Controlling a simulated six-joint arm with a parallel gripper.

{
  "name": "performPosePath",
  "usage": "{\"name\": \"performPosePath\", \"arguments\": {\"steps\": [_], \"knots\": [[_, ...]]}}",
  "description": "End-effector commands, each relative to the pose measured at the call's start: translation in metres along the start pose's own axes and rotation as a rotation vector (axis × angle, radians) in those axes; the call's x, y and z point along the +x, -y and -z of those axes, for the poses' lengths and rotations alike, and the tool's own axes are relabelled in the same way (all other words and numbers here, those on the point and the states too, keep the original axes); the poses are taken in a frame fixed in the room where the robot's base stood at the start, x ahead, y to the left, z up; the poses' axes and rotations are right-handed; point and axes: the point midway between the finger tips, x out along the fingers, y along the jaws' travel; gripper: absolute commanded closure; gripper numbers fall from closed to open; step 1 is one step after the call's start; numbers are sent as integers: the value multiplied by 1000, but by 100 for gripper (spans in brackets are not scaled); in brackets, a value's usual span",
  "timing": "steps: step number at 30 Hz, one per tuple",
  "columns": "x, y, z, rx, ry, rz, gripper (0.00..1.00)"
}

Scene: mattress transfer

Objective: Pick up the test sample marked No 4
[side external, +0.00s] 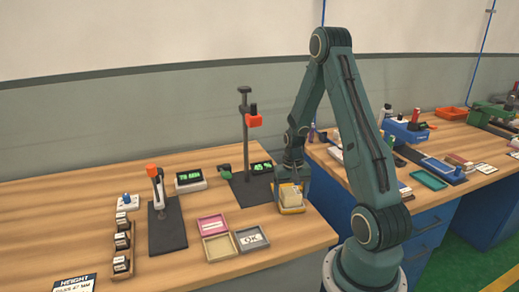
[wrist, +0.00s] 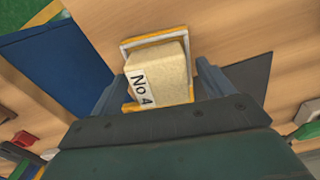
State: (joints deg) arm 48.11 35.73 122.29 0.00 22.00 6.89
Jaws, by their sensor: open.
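The test sample marked No 4 (wrist: 163,77) is a pale yellow block with a white label on one edge. It sits in a yellow-rimmed tray (wrist: 131,42) on the wooden bench. The sample also shows in the side external view (side external: 289,192), partly covered by my gripper. My gripper (wrist: 160,80) is open, with one finger on each side of the sample. A gap shows between the sample and the right finger; whether the left finger touches it I cannot tell.
A dark stand with an orange head (side external: 254,120) rises behind the sample. A pink tray (side external: 211,224), a beige tray (side external: 220,246) and a grey tray marked OK (side external: 251,238) lie left of it. A second dark stand (side external: 166,226) is further left.

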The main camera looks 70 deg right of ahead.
Motion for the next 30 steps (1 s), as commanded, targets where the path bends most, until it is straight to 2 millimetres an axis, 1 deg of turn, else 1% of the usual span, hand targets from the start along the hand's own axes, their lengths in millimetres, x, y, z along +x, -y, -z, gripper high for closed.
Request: {"name": "performPosePath", "arguments": {"steps": [11, 15, 17, 18, 19, 20, 30], "knots": [[0, 0, 0, 0, 0, 0, 20], [0, 0, 0, 0, 0, 0, 48], [0, 0, 0, 0, 0, 0, 59], [0, 0, 0, 0, 0, 0, 67], [0, 0, 0, 0, 0, 0, 68], [0, 0, 0, 0, -1, 0, 72], [-3, 0, 0, 0, -1, 0, 72]]}}
